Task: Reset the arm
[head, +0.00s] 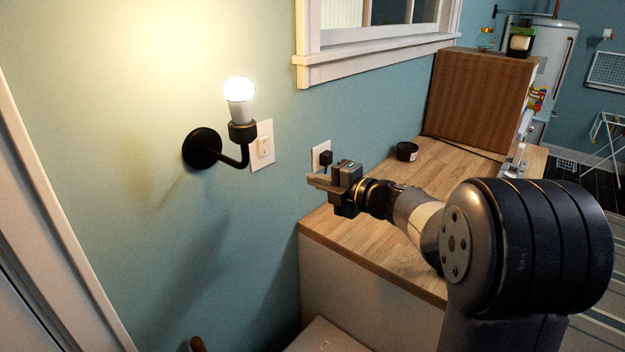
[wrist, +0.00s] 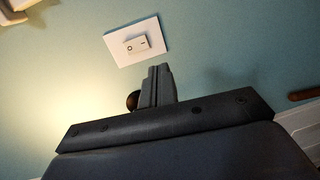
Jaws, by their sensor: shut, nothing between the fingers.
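My arm reaches left across the wooden counter toward the teal wall in the head view. My gripper (head: 318,181) is level, shut and empty, above the counter's left edge. In the wrist view my gripper (wrist: 159,72) shows its fingers together, with a white switch plate (wrist: 138,42) just beyond the tips. In the head view the switch plate (head: 262,147) is on the wall, left of and above my gripper. The fingers look apart from the plate, though the exact gap is hard to tell.
A lit wall lamp (head: 240,105) on a black bracket is beside the switch. A wooden counter (head: 350,238) lies under my arm, with a small black jar (head: 407,151) and a wooden box (head: 478,98) toward the back. A window sill (head: 380,58) juts out above. Wall space at lower left is clear.

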